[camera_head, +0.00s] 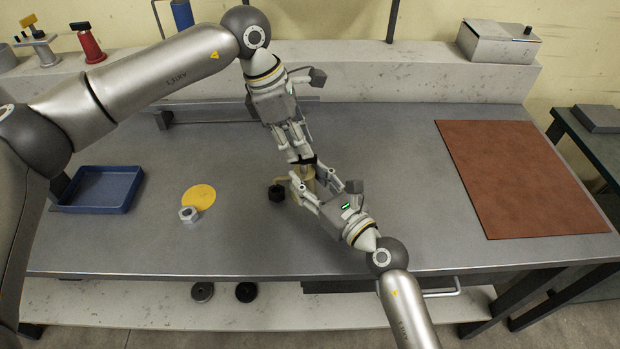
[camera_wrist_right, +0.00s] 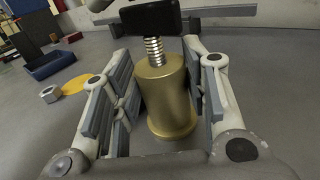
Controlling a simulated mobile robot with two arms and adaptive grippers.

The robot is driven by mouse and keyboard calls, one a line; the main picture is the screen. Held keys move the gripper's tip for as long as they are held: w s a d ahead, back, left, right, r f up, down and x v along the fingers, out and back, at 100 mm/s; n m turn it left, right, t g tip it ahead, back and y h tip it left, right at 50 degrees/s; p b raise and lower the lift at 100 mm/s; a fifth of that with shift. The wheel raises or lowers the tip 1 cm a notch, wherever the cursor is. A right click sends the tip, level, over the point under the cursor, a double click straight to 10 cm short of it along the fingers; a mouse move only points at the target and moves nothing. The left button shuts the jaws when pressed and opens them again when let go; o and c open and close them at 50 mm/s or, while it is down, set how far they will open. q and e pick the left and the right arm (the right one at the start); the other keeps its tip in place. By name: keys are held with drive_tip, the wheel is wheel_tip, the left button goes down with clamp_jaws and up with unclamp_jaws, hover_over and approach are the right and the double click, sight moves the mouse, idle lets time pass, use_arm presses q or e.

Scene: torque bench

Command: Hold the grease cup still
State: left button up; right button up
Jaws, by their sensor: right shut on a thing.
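The grease cup is a brass cylinder with a threaded stem on top, upright in the right wrist view (camera_wrist_right: 165,95). It is small and partly hidden between the grippers in the head view (camera_head: 309,174). My right gripper (camera_head: 317,186) is shut on it, with a finger on each side of the body. A dark block (camera_wrist_right: 150,18) sits at the top of the stem; I cannot tell whether it is a cap or part of my left gripper. My left gripper (camera_head: 302,160) reaches down from above to the cup's top. Whether its fingers are closed on something is unclear.
A black round piece (camera_head: 276,192) is just left of the cup. A yellow disc (camera_head: 199,196), a metal nut (camera_head: 188,214) and a blue tray (camera_head: 101,190) are further left. A red-brown mat (camera_head: 520,180) covers the right side. The bench between cup and mat is clear.

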use_arm(q)
drive_tip(key=shift+x, duration=1.1)
clamp_jaws()
